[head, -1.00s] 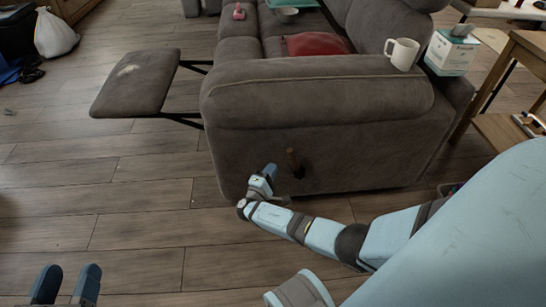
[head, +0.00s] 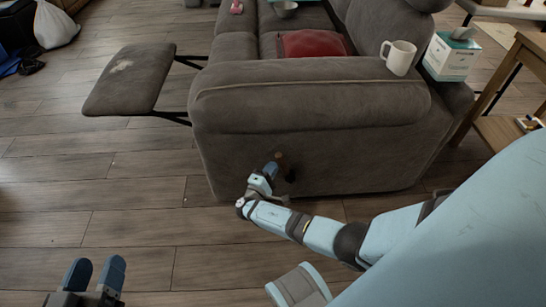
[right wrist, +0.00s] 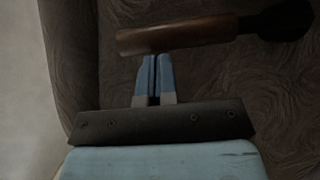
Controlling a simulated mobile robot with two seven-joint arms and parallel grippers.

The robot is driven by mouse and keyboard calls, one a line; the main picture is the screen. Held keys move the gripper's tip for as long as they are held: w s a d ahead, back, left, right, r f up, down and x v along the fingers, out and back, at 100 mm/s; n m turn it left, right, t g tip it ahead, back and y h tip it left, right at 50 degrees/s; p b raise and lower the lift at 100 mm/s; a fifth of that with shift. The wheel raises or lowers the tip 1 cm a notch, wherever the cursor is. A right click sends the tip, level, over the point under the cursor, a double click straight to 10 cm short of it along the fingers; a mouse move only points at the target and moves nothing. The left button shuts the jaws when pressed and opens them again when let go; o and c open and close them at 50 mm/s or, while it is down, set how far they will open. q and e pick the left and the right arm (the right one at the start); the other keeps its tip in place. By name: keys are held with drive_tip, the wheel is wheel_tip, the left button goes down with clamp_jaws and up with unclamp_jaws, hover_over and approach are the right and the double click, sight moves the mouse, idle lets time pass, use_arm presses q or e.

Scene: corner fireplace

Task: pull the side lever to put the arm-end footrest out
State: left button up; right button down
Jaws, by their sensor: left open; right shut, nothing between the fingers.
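The wooden-handled side lever (head: 284,164) is on the grey sofa's (head: 320,150) near arm-end panel. In the right wrist view the brown handle (right wrist: 178,36) lies across the picture, with a dark pivot at its right end. My right gripper (head: 271,170) is shut and empty beside the lever. Its fingertips (right wrist: 154,58) are right at the handle's lower edge in the wrist view; I cannot tell if they touch. The grey footrest (head: 128,80) stands out from the sofa's front on dark struts. My left gripper (head: 95,272) is open and empty, low at left.
A white mug (head: 398,57) stands on the sofa arm, with a tissue box (head: 450,56) beside it. A red cushion (head: 312,44) lies on the seat. A wooden table (head: 510,90) is at the right.

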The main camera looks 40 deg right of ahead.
use_arm(q)
drive_tip(key=shift+d, duration=0.15)
drive_tip(key=shift+r, duration=0.2)
use_arm(e)
drive_tip(key=shift+d+r, duration=0.1)
drive_tip(key=shift+s+d+r+m+g+y+p, duration=0.2)
drive_tip(key=shift+s+d+r+m+p, duration=0.1)
drive_tip(key=shift+d+m+p, duration=0.15)
drive_tip(key=shift+s+d+r+m+g+y+p, duration=0.1)
drive_tip(key=shift+s+d+r+m+y+p, duration=0.1)
drive_tip(key=shift+s+d+r+m+p, duration=0.15)
use_arm(q)
drive_tip(key=shift+n+t, duration=0.4)
drive_tip(key=shift+t, duration=0.5)
drive_tip(key=shift+s+r+p, duration=0.1)
drive_tip(key=shift+r+p, duration=0.95)
drive_tip(key=shift+r, duration=1.3)
use_arm(e)
drive_tip(key=s+d+m+y, duration=0.2)
drive_tip(key=s+d+m, duration=0.1)
drive_tip(key=d+m, duration=0.1)
drive_tip(key=shift+d+r+g, duration=0.35)
drive_tip(key=shift+d+g, duration=0.05)
drive_tip(key=shift+d, duration=0.4)
drive_tip(key=shift+y, duration=0.3)
use_arm(q)
drive_tip(key=shift+a+f, duration=0.1)
drive_tip(key=shift+a, duration=0.1)
